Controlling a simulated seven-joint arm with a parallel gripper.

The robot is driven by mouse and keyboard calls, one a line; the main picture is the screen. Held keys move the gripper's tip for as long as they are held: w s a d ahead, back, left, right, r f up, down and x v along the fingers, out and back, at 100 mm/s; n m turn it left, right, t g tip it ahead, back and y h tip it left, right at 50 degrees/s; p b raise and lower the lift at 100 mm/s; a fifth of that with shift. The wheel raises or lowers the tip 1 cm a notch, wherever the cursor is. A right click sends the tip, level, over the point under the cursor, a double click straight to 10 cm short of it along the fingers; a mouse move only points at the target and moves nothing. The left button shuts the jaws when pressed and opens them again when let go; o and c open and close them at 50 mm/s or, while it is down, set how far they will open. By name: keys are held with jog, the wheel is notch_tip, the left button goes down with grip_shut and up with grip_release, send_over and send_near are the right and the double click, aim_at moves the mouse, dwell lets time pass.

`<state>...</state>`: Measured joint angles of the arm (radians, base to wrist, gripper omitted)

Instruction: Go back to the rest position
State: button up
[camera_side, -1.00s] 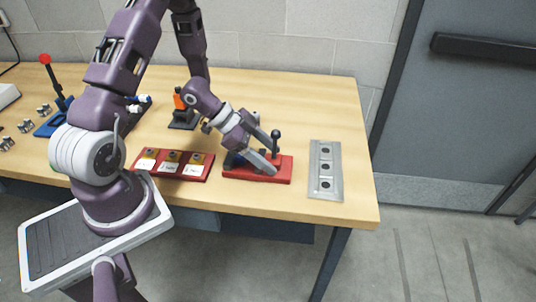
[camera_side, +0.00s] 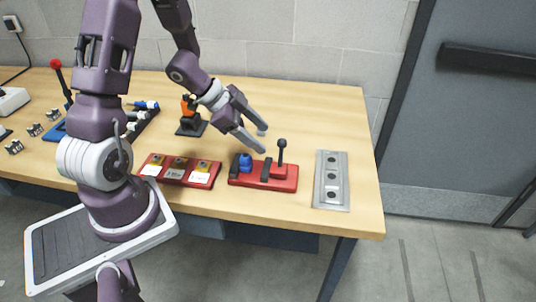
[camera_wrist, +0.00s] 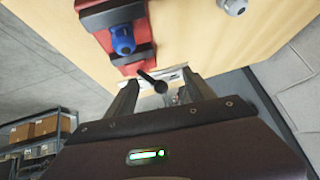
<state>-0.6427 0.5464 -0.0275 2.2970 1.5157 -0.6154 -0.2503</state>
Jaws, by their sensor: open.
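My gripper (camera_side: 261,138) is open and empty, above the table behind the red fixture (camera_side: 262,185). Its fingers point down and right, apart from the fixture. The fixture holds a blue part (camera_side: 245,162) at its left between dark blocks. A black-knobbed lever (camera_side: 282,146) stands upright at its right. In the wrist view the blue part (camera_wrist: 122,40) sits on the red fixture, and the lever's knob (camera_wrist: 160,86) appears between my two fingers (camera_wrist: 163,95).
A black stand with an orange part (camera_side: 190,122) is behind. Several small metal pieces (camera_side: 35,129) lie at the left. The table's back right is clear.

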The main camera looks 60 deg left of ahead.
notch_tip(320, 180, up, 16)
jog(key=s+a+n+t+y, duration=0.1)
jog(key=s+n+y, duration=0.2)
jog(key=n+y, duration=0.35)
jog(key=s+d+r+n+g+h, duration=0.2)
jog(key=s+d, duration=1)
jog(key=s, duration=0.4)
jog(key=shift+s+d+r, duration=0.15)
jog(key=shift+d+r, duration=0.05)
jog(key=shift+d, duration=0.05)
